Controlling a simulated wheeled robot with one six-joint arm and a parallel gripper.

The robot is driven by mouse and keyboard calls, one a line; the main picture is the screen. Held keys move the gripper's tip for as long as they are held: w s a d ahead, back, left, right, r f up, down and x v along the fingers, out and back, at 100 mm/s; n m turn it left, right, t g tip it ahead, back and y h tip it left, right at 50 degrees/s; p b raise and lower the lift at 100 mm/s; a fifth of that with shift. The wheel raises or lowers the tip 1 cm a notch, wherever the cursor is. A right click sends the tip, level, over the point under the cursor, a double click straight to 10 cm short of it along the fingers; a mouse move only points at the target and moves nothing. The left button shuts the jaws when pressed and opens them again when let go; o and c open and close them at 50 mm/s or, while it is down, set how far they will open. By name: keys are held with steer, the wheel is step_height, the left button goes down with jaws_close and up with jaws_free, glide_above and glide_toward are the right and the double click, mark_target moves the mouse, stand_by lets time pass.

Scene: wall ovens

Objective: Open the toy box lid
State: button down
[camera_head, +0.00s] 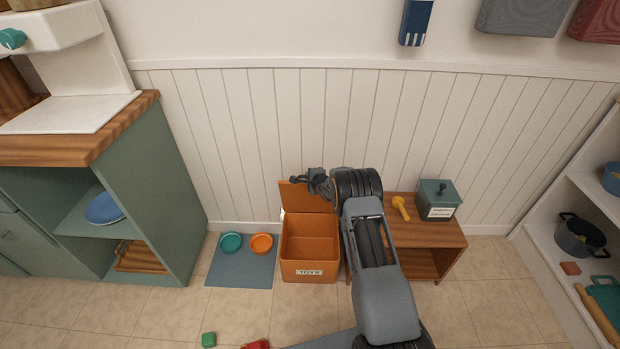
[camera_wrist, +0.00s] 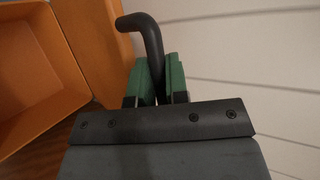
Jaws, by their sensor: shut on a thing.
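The orange toy box (camera_head: 309,268) with a "TOYS" label stands on the floor against the wall. Its orange lid (camera_head: 297,197) is raised at the back, roughly upright, and the inside looks empty. In the wrist view the box (camera_wrist: 50,75) is at the left and part of the lid (camera_wrist: 98,45) is beside the handle. My gripper (camera_head: 307,179) is at the top of the raised lid. In the wrist view my gripper's green pads (camera_wrist: 160,80) are shut on the dark bent lid handle (camera_wrist: 146,38).
A low wooden bench (camera_head: 425,240) beside the box holds a green canister (camera_head: 438,200) and a yellow toy (camera_head: 400,206). A mat (camera_head: 240,270) with two bowls lies left. A green cabinet (camera_head: 150,180) is further left. A green block (camera_head: 208,340) lies on the front floor.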

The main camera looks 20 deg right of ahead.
steer(key=shift+d, duration=0.15)
steer(key=c, duration=1.4)
jaws_free()
steer(key=shift+o, duration=1.4)
steer(key=shift+a, duration=0.2)
steer(key=shift+s, duration=0.15)
steer(key=p+v, duration=0.3)
steer(key=v, duration=1)
steer(key=shift+s+r, duration=0.25)
steer(key=shift+d, duration=0.15)
